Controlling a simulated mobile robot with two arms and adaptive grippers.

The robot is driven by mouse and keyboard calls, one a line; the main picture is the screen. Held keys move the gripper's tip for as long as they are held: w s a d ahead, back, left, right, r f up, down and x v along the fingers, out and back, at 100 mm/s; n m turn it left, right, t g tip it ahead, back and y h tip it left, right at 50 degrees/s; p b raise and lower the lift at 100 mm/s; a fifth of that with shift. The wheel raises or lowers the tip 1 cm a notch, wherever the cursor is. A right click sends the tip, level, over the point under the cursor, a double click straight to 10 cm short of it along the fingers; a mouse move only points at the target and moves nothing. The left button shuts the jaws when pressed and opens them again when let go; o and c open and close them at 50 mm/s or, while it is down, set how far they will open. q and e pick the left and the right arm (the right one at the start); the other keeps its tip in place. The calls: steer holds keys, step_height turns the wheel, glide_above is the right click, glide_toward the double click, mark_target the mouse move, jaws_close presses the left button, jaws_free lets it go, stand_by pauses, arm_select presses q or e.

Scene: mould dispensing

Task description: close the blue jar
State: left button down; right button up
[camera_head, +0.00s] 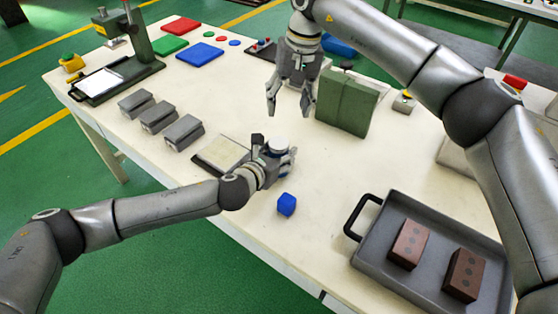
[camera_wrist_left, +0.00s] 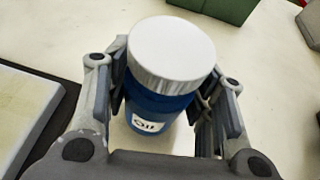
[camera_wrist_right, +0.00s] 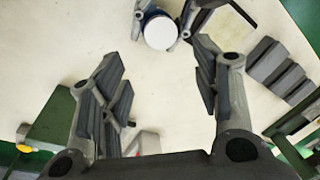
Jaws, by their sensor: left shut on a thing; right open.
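The blue jar (camera_wrist_left: 158,108) is labelled "Oil" and stands upright on the table between the fingers of my left gripper (camera_wrist_left: 162,88), which is shut on it. A white lid (camera_wrist_left: 171,48) sits on top of the jar; whether it is fastened I cannot tell. The lid also shows in the head view (camera_head: 278,144) and in the right wrist view (camera_wrist_right: 160,32). My right gripper (camera_head: 289,100) is open and empty, above the table and behind the jar. Its spread fingers (camera_wrist_right: 158,78) show apart from the lid in the right wrist view.
A green block (camera_head: 345,105) stands behind and right of the jar, near my right gripper. A blue cube (camera_head: 287,204) lies in front. Grey moulds (camera_head: 158,116) are on the left. A grey tray (camera_head: 385,255) with two brown bricks is at the right front.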

mark_target(279, 142)
steer(key=n, duration=0.3)
steer(key=shift+d+r, duration=0.1)
steer(key=shift+r, duration=0.15)
steer(key=shift+f, duration=0.1)
steer(key=f, duration=0.4)
steer(key=a+f, duration=0.1)
steer(key=f, duration=0.2)
steer(key=a+f, duration=0.1)
steer(key=f, duration=0.3)
steer(key=shift+w+f, duration=0.1)
steer(key=shift+f, duration=0.25)
steer(key=c, duration=0.9)
steer(key=o, duration=1.1)
